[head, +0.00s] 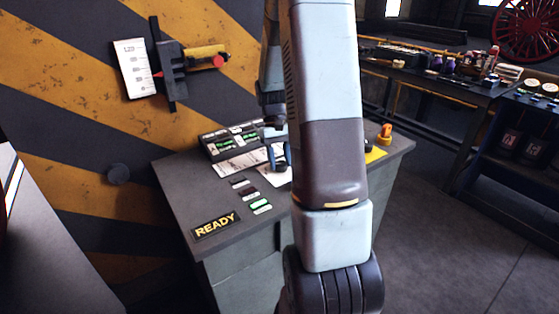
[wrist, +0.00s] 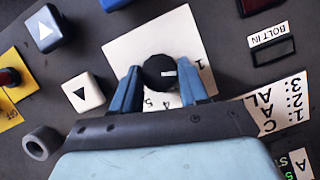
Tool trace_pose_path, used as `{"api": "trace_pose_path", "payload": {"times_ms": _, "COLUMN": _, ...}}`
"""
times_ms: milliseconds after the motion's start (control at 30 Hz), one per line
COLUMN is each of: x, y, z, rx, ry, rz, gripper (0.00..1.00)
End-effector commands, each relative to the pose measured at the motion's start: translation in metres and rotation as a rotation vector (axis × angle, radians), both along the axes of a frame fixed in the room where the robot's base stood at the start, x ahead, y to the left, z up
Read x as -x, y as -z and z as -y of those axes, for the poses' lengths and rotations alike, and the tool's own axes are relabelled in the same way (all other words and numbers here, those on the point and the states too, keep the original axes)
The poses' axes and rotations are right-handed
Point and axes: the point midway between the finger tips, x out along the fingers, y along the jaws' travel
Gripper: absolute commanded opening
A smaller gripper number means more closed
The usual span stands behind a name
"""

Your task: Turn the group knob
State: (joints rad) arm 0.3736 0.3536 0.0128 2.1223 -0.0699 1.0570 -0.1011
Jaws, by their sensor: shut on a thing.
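The group knob (wrist: 159,71) is a round black knob with a small white mark, seen in the wrist view on a pale card with printed numbers (wrist: 184,30). My gripper (wrist: 161,88) has its two blue fingers on either side of the knob and is shut on it. In the head view my gripper (head: 278,155) is down at the console top, partly hidden behind my arm. The knob itself cannot be made out clearly there.
The grey console (head: 190,190) carries a READY sign (head: 216,225). A striped wall stands behind.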

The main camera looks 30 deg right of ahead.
Motion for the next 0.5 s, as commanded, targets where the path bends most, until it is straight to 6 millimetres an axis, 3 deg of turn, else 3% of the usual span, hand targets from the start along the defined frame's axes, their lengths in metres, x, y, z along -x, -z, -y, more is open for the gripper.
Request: {"api": "trace_pose_path", "payload": {"times_ms": 500, "x": -0.0028, "y": -0.0013, "z": 0.0, "rx": 0.002, "ry": -0.069, "rz": 0.008, "gripper": 0.13}}
